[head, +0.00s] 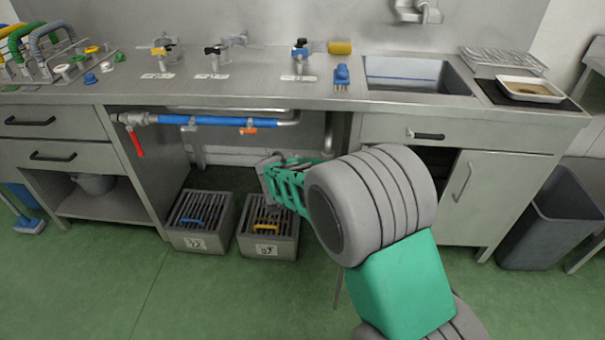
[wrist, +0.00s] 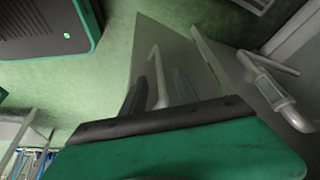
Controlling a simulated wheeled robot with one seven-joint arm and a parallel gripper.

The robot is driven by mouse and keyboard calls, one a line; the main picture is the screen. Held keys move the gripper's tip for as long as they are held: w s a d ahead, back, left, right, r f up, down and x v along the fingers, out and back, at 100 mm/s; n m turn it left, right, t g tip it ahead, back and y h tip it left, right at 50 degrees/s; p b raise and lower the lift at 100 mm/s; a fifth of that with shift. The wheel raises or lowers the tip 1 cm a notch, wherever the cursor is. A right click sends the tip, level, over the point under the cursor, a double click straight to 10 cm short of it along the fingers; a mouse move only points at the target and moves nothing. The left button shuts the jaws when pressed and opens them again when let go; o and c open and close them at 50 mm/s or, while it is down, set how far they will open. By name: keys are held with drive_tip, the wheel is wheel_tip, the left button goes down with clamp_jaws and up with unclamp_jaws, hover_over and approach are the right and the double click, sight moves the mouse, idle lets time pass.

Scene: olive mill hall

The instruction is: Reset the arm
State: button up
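My gripper (head: 268,168), teal with grey tips, is in front of the open bay under the bench, at the far end of my bent arm. In the wrist view its two dark fingers (wrist: 158,92) stand apart with a gap between them. A pale bar handle (wrist: 155,62) on a grey panel shows in line with that gap. I cannot tell how far it is from the fingers or whether they touch it. No loose object shows in the gripper. My arm hides part of the sink cabinet in the head view.
Two grated boxes (head: 199,242) (head: 267,248) stand on the floor below my gripper. A blue pipe with a red lever (head: 137,145) runs under the bench. The right cabinet door (head: 492,200) looks ajar. A grey bin (head: 548,225) stands right. Green floor at front left is clear.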

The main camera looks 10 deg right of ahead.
drive_tip(key=s+a+r+n+y+p, duration=0.1)
drive_tip(key=s+r+n+p, duration=0.4)
drive_tip(key=r, duration=0.6)
drive_tip(key=s+a+r+n+t+y+p, duration=0.1)
drive_tip(key=s+a+r+n+y+p, duration=0.1)
drive_tip(key=s+r+n+p, duration=0.3)
drive_tip(key=s+a+r+n+t+y+p, duration=0.1)
drive_tip(key=s+r+n+p, duration=0.4)
drive_tip(key=r+p, duration=0.5)
wheel_tip(320, 180, up, 7)
drive_tip(key=shift+s+a+n, duration=0.3)
drive_tip(key=shift+a+n, duration=0.1)
